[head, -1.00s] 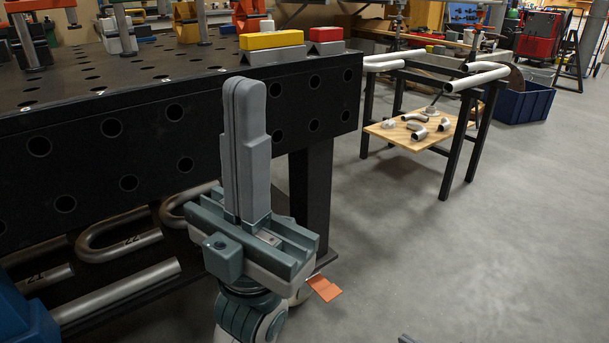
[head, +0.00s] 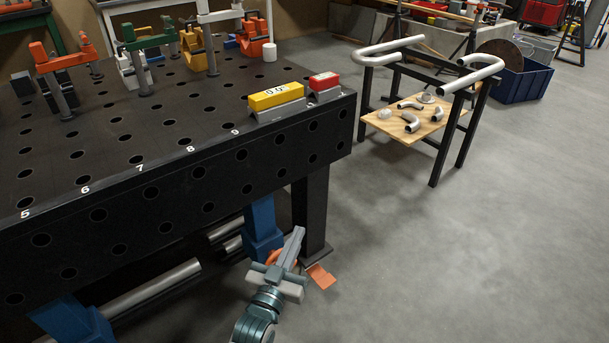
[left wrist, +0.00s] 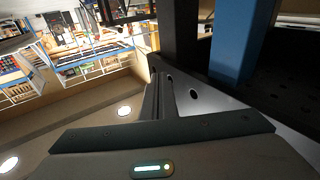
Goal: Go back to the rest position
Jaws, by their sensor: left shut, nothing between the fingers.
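My left gripper (head: 293,243) is low in the head view, in front of the table's right leg and below the tabletop's front edge. Its fingers are together with nothing between them, and they point up and to the right. In the left wrist view the closed fingers (left wrist: 158,98) stand up from the gripper body, with the dark table side close by on the right. My right gripper shows in neither view.
The black perforated welding table (head: 185,165) fills the left, with clamps and yellow and red blocks (head: 276,96) on top. A black stand (head: 440,150) with bent pipes and a wooden shelf is at upper right. An orange piece (head: 320,276) lies by the leg. Grey floor at right is clear.

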